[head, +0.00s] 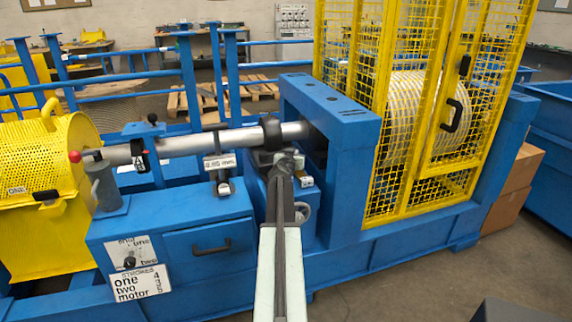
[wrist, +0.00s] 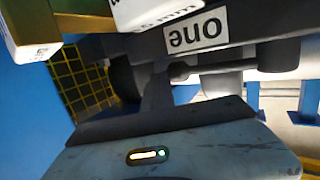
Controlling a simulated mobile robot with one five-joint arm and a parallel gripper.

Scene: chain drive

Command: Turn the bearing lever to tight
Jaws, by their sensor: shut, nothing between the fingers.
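In the head view a silver shaft (head: 208,142) runs through a black bearing collar (head: 271,131) left of the blue frame. My gripper (head: 284,160) is just below the collar, at the end of my arm, and is shut and empty. In the wrist view a dark bar with the label "one" (wrist: 198,33) crosses the top, with the lettering upside down. A dark rod (wrist: 180,72) with a rounded end lies below it; I cannot tell for sure that this is the bearing lever. The lever's setting, and any contact with it, cannot be made out.
A gauge marked in mm (head: 220,162) hangs left of my gripper. A red-knobbed handle (head: 75,156) stands by the yellow guard (head: 45,165). The blue frame (head: 345,150) and yellow mesh cage (head: 420,120) stand close on the right.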

